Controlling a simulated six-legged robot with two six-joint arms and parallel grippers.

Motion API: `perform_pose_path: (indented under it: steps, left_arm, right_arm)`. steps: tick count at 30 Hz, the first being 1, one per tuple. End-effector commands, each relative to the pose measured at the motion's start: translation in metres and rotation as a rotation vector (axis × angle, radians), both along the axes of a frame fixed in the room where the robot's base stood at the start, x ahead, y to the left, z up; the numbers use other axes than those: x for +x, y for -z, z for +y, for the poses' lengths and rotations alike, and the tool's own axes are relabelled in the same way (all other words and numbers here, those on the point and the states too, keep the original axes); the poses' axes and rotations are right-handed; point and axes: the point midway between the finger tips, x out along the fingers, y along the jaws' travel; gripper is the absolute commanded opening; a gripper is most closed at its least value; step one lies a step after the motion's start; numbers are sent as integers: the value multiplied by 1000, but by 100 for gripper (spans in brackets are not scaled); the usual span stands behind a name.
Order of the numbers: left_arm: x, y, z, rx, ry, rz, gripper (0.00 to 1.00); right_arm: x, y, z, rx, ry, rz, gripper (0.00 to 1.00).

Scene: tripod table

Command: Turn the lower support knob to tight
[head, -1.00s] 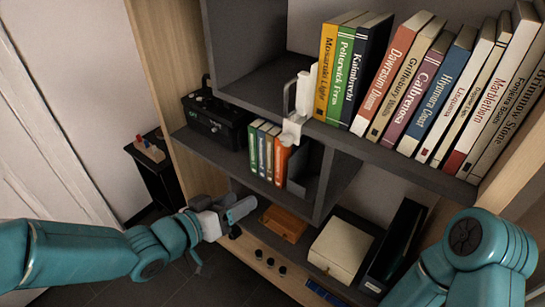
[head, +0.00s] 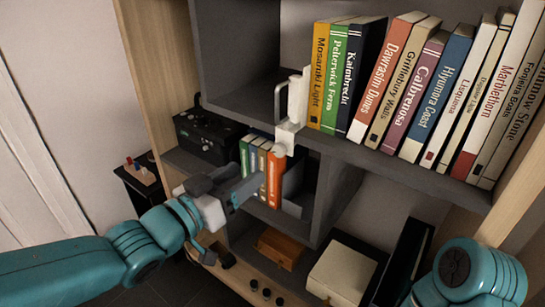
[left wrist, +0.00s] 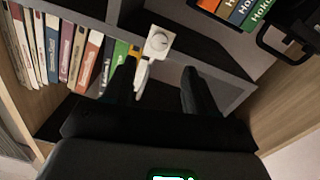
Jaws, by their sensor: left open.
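A white support bracket (head: 291,112) with a loop handle is fixed at the front edge of the shelf, beside the yellow book. Its lower end (head: 284,142) sits at the shelf edge above the small orange book. In the left wrist view, a round white knob (left wrist: 158,42) shows on the bracket, beyond the fingers. My left gripper (head: 226,182) is open and empty, below and left of the bracket, in front of the small books. Its two dark fingers (left wrist: 161,88) are apart and not touching the knob. My right arm shows at lower right, but its gripper is not in view.
A row of tall books (head: 420,95) stands on the upper shelf. Small books (head: 274,178) stand in the compartment below. A black device (head: 208,135) sits at left. An orange box (head: 280,247) and a cream box (head: 342,273) lie on the lowest shelf.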

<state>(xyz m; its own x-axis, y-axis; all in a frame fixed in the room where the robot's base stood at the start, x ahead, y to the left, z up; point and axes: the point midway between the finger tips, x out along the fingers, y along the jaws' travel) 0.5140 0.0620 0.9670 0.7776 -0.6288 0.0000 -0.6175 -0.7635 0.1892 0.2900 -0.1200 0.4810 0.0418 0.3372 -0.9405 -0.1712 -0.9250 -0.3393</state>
Motion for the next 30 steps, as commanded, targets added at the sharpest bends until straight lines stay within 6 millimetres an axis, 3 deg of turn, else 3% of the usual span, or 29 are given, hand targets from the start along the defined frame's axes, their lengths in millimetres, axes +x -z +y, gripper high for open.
perform_pose_path:
  steps: [6, 12, 25, 30]
  left_arm:
    - [41, 1, -35, -1, 1, 0, 57]
    - [65, 0, -54, -1, -1, 1, 57]
    - [74, 0, -60, 0, -2, 0, 57]
    - [74, 0, -60, 0, -2, 0, 2]
  right_arm:
    - [0, 3, 0, 0, 0, 0, 43]
    - [0, 3, 0, 0, 0, 0, 43]
    - [0, 3, 0, 0, 0, 0, 43]
    - [0, 3, 0, 0, 0, 0, 43]
